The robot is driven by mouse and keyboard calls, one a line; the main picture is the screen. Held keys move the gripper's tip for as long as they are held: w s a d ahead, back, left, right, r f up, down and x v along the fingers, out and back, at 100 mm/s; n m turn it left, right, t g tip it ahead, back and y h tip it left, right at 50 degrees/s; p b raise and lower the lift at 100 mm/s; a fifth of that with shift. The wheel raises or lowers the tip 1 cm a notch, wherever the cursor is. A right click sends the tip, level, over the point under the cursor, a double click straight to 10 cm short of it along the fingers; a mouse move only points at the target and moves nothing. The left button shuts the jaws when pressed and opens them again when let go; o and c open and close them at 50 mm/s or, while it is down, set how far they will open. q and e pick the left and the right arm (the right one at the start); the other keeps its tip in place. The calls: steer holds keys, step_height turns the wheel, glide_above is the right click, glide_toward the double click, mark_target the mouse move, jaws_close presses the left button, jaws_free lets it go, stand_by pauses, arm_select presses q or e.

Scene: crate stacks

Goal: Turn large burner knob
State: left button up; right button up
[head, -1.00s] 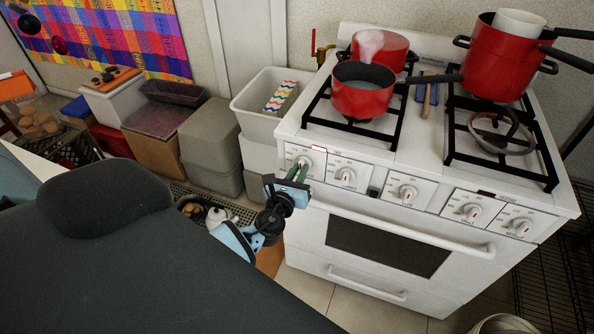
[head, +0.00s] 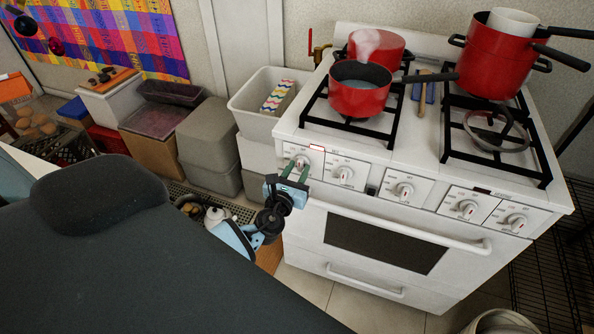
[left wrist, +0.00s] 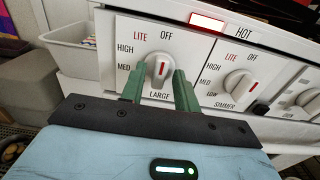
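The large burner knob (left wrist: 160,70) is white with a red mark, on a panel printed LARGE. Its mark points roughly upward, near the word OFF. It also shows at the left end of the stove front in the head view (head: 301,161). My left gripper (left wrist: 160,80) has its two green fingers on either side of the knob, with small gaps visible, so it looks open around it. The same gripper shows in the head view (head: 296,171) just in front of the stove panel. My right gripper is in neither view.
A second knob (left wrist: 239,84) sits close to the right. A lit HOT lamp (left wrist: 208,22) is above. Red pots (head: 361,92) stand on the stove (head: 408,145). An oven handle (head: 400,226) runs below, and a grey bin (head: 243,110) stands at the left.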

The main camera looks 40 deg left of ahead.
arm_select(q)
steer(key=shift+o, duration=0.3)
steer(key=shift+s+d, duration=0.1)
steer(key=shift+s, duration=0.2)
steer(key=v, duration=0.7)
steer(key=shift+s, duration=0.1)
steer(key=s+d+f+n+g+h+p, duration=0.1)
steer(key=s+d+f+n+g, duration=0.2)
steer(key=s+f+n, duration=0.3)
steer(key=s+d+f+n+g+h, duration=0.1)
steer(key=s+d+f+n+g, duration=0.15)
steer(key=s+f+n, duration=0.4)
steer(key=s+d+n+g+h, duration=0.1)
steer(key=s+d+n+h, duration=0.1)
steer(key=s+n, duration=0.6)
steer(key=s+d+n+g+h, duration=0.2)
steer(key=s+d+n, duration=0.3)
steer(key=s+n, duration=0.4)
steer(key=shift+s+f+n+p, duration=0.25)
steer(key=shift+n+p, duration=0.2)
steer(key=shift+n, duration=0.6)
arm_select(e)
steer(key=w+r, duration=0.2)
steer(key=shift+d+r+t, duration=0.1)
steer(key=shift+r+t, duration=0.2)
